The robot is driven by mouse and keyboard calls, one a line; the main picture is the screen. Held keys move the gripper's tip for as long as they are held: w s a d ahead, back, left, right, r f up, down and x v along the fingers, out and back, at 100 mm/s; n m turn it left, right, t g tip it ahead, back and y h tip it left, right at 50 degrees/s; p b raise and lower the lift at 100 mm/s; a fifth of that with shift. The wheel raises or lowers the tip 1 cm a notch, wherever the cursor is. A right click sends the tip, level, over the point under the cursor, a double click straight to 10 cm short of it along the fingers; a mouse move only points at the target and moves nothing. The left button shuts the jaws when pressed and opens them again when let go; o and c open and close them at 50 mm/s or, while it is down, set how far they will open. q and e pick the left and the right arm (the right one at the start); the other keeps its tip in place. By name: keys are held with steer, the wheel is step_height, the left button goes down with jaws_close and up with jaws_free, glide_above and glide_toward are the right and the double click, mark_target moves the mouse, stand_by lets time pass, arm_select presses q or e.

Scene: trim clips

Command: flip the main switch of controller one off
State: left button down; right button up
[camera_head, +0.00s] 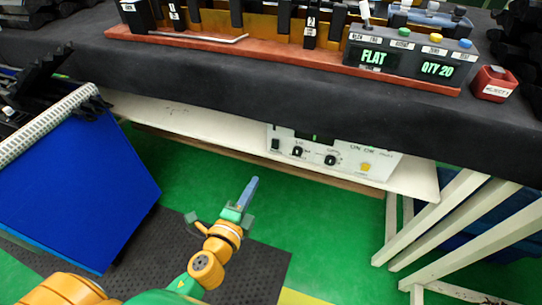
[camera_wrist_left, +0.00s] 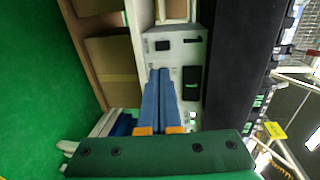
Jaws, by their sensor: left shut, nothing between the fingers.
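A white controller box (camera_head: 345,158) sits on the shelf under the black table. Its front has dark knobs, a yellow button and a small black switch (camera_head: 275,145) at its left end; whether that is the main switch, and its position, is too small to tell. In the left wrist view the white panel (camera_wrist_left: 190,49) with dark controls lies beyond the fingers. My left gripper (camera_head: 253,182) is shut and empty, its blue fingers pointing toward the shelf, apart from the box in the head view. The fingers (camera_wrist_left: 159,72) cover part of the panel in the wrist view. My right gripper is not in view.
The black table (camera_head: 300,80) overhangs the white shelf (camera_head: 200,122). A display unit (camera_head: 410,60) reading FLAT and QTY 20 and a red box (camera_head: 495,84) stand on top. A blue panel (camera_head: 75,185) is at left, white legs (camera_head: 430,220) at right. Green floor lies between.

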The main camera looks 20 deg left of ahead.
mark_target(275, 147)
arm_select(q)
steer(key=w, duration=0.4)
steer(key=w+f+b, duration=0.1)
steer(key=w, duration=0.4)
steer(key=w+f, duration=0.1)
steer(key=w, duration=0.4)
steer(key=shift+d+f, duration=0.15)
steer(key=shift+d, duration=0.1)
steer(key=shift+s, duration=0.1)
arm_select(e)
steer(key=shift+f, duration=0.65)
